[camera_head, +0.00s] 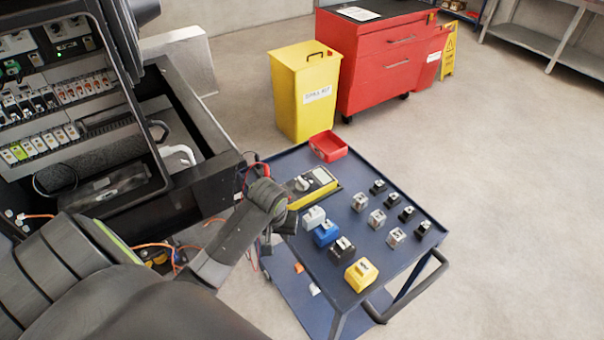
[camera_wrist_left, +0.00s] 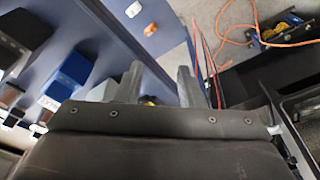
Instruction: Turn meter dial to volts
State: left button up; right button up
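The yellow meter (camera_head: 318,186) lies on the blue cart top, its grey display facing up. Its round dial (camera_head: 302,184) is at the left end, and its setting is too small to read. My left gripper (camera_head: 284,222) is at the cart's left edge, just below the meter in the head view, with the wrist partly covering the fingers. In the left wrist view its two fingers (camera_wrist_left: 158,84) stand apart with nothing clearly held between them. A small yellow patch shows between them, and I cannot tell what it is. My right gripper is not in view.
White (camera_head: 314,217), blue (camera_head: 326,233), black (camera_head: 342,249) and yellow (camera_head: 361,274) blocks stand close to the gripper. Several smaller parts and a red tray (camera_head: 328,146) share the cart. An open electrical cabinet (camera_head: 60,110) is at left. Loose cables (camera_wrist_left: 240,40) hang nearby.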

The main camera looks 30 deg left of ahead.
pick_arm(q)
jog(key=w+a+r+n+g, duration=0.1)
jog(key=w+a+r+n, duration=0.15)
jog(key=w, duration=0.35)
jog(key=w+a+r+n, duration=0.1)
jog(key=w+r+n, duration=0.1)
jog(key=w+r, duration=0.3)
notch_tip(320, 180, up, 10)
jog(key=n+h, duration=0.1)
jog(key=n, duration=0.3)
send_over(302, 181)
jog(key=shift+g, duration=0.4)
notch_tip(302, 181, down, 17)
jog(key=shift+f+b, duration=0.15)
jog(key=shift+b, duration=0.25)
jog(key=shift+w, duration=0.1)
grip_shut()
